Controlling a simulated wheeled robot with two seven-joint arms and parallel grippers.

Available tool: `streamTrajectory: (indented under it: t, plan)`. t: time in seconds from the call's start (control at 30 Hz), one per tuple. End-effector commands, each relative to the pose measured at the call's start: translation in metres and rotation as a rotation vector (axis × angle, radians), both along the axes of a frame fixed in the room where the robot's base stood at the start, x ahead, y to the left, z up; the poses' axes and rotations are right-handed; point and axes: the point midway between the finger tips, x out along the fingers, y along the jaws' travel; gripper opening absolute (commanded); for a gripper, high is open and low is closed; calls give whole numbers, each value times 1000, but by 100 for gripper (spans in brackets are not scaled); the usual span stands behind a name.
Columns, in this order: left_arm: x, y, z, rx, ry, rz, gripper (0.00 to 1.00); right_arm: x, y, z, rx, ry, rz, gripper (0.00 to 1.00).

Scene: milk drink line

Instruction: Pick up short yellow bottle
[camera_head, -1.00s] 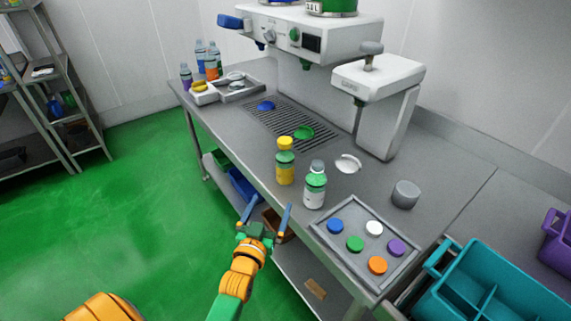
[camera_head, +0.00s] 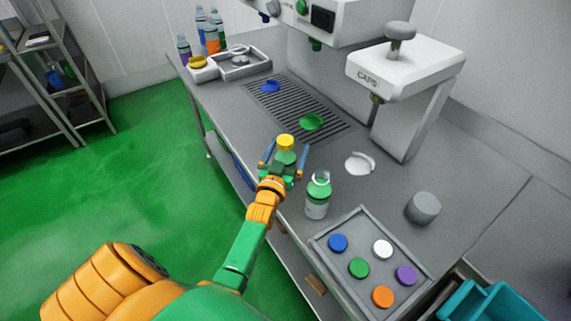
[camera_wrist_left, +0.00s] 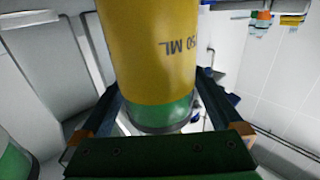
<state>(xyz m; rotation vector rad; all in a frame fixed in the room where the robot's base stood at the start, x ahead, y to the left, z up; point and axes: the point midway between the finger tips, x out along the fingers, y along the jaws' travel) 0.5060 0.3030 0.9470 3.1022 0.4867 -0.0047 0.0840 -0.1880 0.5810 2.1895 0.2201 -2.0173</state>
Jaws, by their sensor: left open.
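The short yellow bottle, with a yellow cap and green shoulder, shows its top (camera_head: 286,142) just beyond my left gripper (camera_head: 285,153) in the head view. My gripper hides its body there. My left gripper is open, one finger on each side of the bottle. In the left wrist view the bottle's yellow body (camera_wrist_left: 150,60), with a green band and upside-down print, fills the space between the fingers. I cannot tell whether either finger touches it. My right gripper is not in view.
A white bottle with green shoulder (camera_head: 317,197) stands close to the right of my gripper. A grey tray (camera_head: 330,262) of coloured caps is at the front right. The dispenser marked CAPS (camera_head: 405,75) and a drip grate (camera_head: 290,115) with blue and green discs are behind.

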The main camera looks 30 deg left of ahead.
Motion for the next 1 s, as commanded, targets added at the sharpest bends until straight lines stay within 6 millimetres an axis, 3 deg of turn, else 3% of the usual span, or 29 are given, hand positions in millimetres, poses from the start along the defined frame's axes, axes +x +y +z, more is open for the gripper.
streamTrajectory:
  t: [0.1,0.13,0.4,0.5,0.77,0.87,1.0]
  plan:
    - [0,0,0,0,0,0,100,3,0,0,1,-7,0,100]
    - [0,0,0,0,0,0,95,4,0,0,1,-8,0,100]
    - [-1,0,0,0,0,0,22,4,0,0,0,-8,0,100]
    - [-1,0,0,0,-1,0,0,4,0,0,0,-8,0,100]
    - [-1,0,5,1,-4,0,0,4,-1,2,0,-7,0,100]
    - [-1,0,21,2,-5,0,0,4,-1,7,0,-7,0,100]
    - [-1,0,59,2,-8,0,0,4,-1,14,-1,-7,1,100]
